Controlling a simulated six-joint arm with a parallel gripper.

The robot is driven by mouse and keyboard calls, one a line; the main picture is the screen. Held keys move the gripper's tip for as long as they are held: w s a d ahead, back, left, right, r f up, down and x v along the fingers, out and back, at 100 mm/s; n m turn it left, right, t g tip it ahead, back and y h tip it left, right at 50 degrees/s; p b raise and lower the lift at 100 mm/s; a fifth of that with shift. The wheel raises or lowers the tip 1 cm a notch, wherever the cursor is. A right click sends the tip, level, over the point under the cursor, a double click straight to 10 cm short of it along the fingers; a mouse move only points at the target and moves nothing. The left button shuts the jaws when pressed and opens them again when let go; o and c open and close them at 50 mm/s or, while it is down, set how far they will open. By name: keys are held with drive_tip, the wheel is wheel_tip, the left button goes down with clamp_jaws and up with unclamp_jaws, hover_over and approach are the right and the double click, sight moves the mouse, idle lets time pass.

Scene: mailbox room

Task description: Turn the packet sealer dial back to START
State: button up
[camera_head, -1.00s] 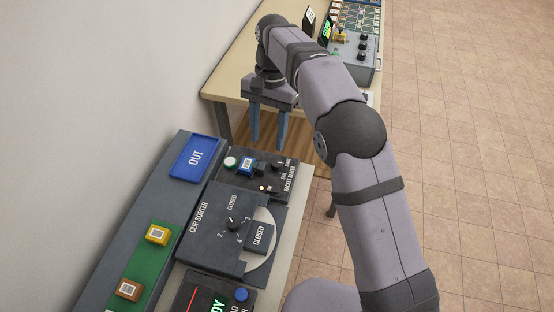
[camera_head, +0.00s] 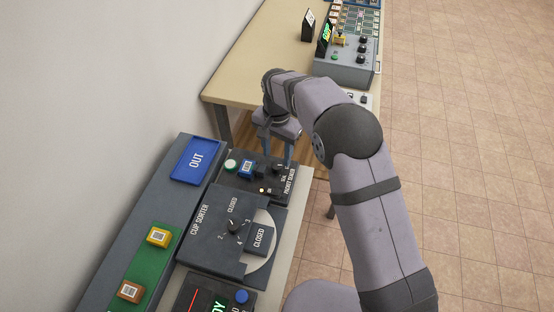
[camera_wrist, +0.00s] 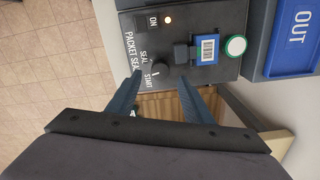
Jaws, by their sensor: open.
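The packet sealer (camera_wrist: 205,17) is a dark panel at the top of the wrist view. Its small black dial (camera_wrist: 162,70) sits beside the printed words SEAL and START; I cannot tell surely which its pointer faces. My gripper (camera_wrist: 160,76) is open, its two blue-grey fingers on either side of the dial in that view, with no clear contact. In the head view, the packet sealer (camera_head: 236,183) lies below my gripper (camera_head: 276,158), whose fingers partly cover the dial area. A blue packet with a barcode label (camera_wrist: 207,49) sits on the sealer near the dial.
A green-and-white round button (camera_wrist: 236,45) and an ON switch (camera_wrist: 152,21) are on the sealer. The blue OUT tray (camera_head: 195,160) and cup sorter (camera_head: 205,240) are close by. A wooden table (camera_head: 250,75) stands beyond.

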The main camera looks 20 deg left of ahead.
sight(277, 165)
drive_tip(key=shift+f+p, duration=0.65)
drive_tip(key=shift+f, duration=1.6)
drive_tip(key=shift+c, duration=0.5)
drive_tip(key=c, duration=1)
